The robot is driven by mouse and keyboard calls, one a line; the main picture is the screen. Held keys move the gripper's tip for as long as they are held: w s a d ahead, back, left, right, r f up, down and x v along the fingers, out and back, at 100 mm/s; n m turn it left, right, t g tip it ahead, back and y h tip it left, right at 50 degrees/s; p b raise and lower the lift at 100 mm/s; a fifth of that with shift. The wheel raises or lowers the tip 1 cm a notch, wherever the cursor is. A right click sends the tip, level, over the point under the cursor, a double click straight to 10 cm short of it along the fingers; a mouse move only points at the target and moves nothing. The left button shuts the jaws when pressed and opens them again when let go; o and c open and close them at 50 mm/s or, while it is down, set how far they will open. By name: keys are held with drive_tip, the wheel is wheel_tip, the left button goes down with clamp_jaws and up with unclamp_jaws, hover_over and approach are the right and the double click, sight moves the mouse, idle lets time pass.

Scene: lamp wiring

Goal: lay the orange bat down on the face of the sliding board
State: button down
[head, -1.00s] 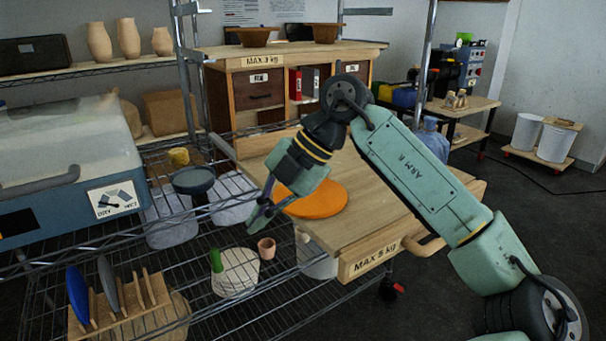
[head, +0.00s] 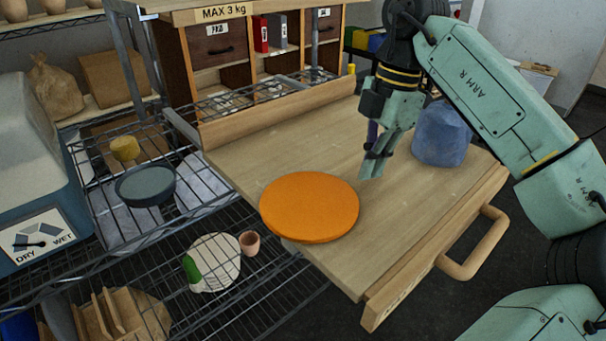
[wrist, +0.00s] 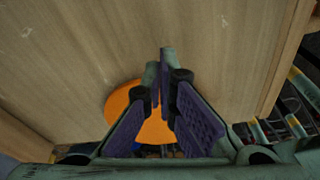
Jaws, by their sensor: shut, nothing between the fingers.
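The orange bat (head: 310,207) is a flat round disc lying on the face of the sliding board (head: 420,215), by the board's left edge. Its near-left rim reaches to that edge and seems to stick out slightly past it. My gripper (head: 373,168) is shut and empty, pointing down over the board to the right of the bat and apart from it. In the wrist view the fingers (wrist: 163,78) show over bare wood. The bat (wrist: 124,98) shows behind them there, partly hidden by the fingers.
A blue-grey bag (head: 441,134) appears to stand on the board right of my gripper. A wooden handle (head: 475,245) juts from the board's front. Wire shelving on the left holds a dark round dish (head: 146,186) and a small terracotta cup (head: 250,243).

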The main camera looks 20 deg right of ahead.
drive_tip(key=p, duration=0.3)
approach(308, 205)
drive_tip(key=f, duration=0.5)
drive_tip(key=shift+a+f, duration=0.2)
drive_tip(key=shift+a, duration=0.15)
drive_tip(key=shift+a+f, duration=0.2)
drive_tip(key=shift+a, duration=0.1)
drive_tip(key=shift+d+f, duration=0.1)
drive_tip(key=shift+f, duration=0.7)
drive_tip(key=shift+s, duration=0.1)
drive_tip(key=shift+b, duration=0.35)
